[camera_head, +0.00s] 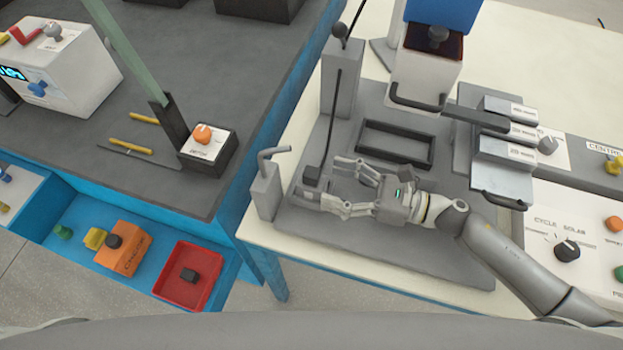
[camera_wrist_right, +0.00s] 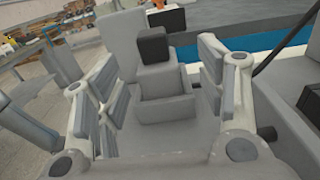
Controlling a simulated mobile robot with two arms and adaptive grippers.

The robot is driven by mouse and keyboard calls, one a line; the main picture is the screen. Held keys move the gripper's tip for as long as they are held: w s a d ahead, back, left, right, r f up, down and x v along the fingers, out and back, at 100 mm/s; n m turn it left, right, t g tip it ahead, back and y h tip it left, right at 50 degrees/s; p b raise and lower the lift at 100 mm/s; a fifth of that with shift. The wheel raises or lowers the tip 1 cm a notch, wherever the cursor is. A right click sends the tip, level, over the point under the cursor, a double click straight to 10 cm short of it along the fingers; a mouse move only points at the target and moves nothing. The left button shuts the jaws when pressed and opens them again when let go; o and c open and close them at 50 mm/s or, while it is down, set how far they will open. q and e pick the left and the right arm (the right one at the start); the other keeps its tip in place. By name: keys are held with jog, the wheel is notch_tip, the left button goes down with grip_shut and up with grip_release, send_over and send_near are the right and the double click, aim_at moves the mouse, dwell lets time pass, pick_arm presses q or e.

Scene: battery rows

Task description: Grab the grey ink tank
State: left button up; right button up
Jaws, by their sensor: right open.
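My right gripper (camera_head: 334,184) is open, low over the grey base plate, with its fingers pointing left. A small dark grey block (camera_head: 312,176) at the foot of a black rod stands just beyond the fingertips. A grey block with a bent grey handle (camera_head: 265,190) stands further left, near the table edge. In the right wrist view, a grey box-like part (camera_wrist_right: 165,100) with a dark cube (camera_wrist_right: 153,45) shows between the spread fingers. I cannot tell which grey part is the ink tank. My left gripper is not in view.
A black rectangular frame (camera_head: 397,162) lies behind the gripper. A tall grey post (camera_head: 342,85) stands at the back left of the base plate (camera_head: 380,245). Grey labelled cartridges (camera_head: 508,150) sit at right. A red tray (camera_head: 187,275) lies lower left, beyond a gap.

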aim_at(320, 181)
jog(key=p+x, duration=0.1)
jog(key=x, duration=0.1)
jog(key=p+x, duration=0.1)
jog(key=x, duration=0.2)
jog(key=shift+s+a+r, duration=0.1)
jog(key=shift+s+r, duration=0.1)
jog(key=shift+w+a+f, duration=0.1)
jog(key=shift+a+f, duration=0.05)
jog(key=shift+a, duration=0.05)
jog(key=c, duration=1.2)
